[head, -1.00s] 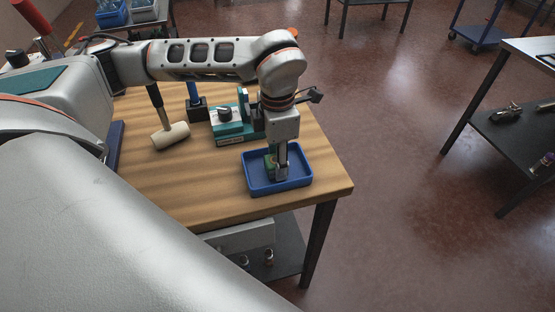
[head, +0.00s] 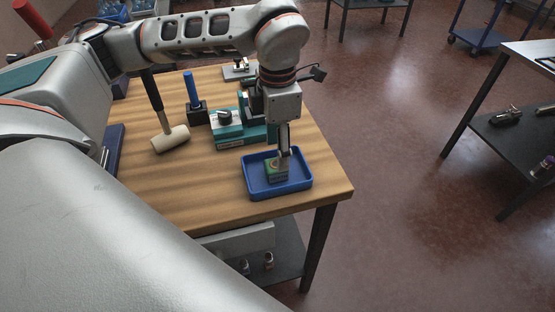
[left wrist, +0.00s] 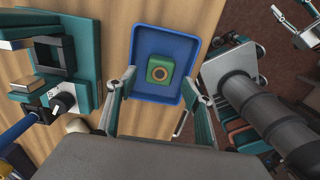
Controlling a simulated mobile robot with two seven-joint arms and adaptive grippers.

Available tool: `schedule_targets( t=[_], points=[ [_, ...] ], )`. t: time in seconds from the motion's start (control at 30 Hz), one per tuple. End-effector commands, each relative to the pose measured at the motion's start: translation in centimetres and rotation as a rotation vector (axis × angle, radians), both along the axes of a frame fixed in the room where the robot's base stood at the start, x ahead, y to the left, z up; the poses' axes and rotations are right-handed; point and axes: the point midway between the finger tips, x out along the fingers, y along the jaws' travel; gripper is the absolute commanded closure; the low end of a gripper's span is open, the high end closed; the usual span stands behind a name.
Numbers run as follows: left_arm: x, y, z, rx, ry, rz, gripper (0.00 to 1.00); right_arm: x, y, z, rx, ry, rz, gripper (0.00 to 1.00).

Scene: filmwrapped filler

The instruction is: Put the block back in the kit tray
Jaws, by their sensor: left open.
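The block (head: 277,172) is green with a tan ring on its top. It rests inside the blue kit tray (head: 249,187), which lies on the near right corner of the wooden bench. In the left wrist view the block (left wrist: 159,71) sits upright near the middle of the tray (left wrist: 148,35), clear of its walls. My left gripper (head: 284,150) is just above the block, pointing down. Its fingers (left wrist: 158,95) are spread wide on both sides, and I see nothing between the pads.
A teal fixture with a black knob (head: 225,117) stands behind the tray. A mallet (head: 170,138) and a blue-handled tool in a black holder (head: 196,112) are to its left. The bench (head: 190,190) is bare in front. A shelved table (head: 520,130) stands far right.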

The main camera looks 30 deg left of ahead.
Motion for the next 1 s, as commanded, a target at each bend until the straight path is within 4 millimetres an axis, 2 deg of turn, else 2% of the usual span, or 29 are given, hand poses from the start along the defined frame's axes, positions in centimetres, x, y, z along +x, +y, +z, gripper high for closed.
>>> schedule_targets(
  t=[0.03, 0.2, 0.4, 1.0],
  points=[
    [0.1, 0.0, 1.2, 0.0, -0.006, -0.001, 0.49, 0.0, 0.0, 0.0, 0.0, 0.0, 0.0, 0.6],
    [0.1, 0.0, 4.2, -0.001, -0.002, 0.0, 0.49, 0.0, 0.0, 0.1, 0.0, 0.0, 0.0, 0.6],
    [0.0, 0.0, 6.0, 0.0, 0.0, 0.0, 0.49, 0.0, 0.0, 0.1, 0.0, 0.0, 0.0, 0.6],
    [0.0, 0.0, 6.3, 0.0, 0.001, -0.001, 0.49, -0.1, 0.0, -0.1, -0.001, 0.004, 0.0, 0.6]
  ],
)
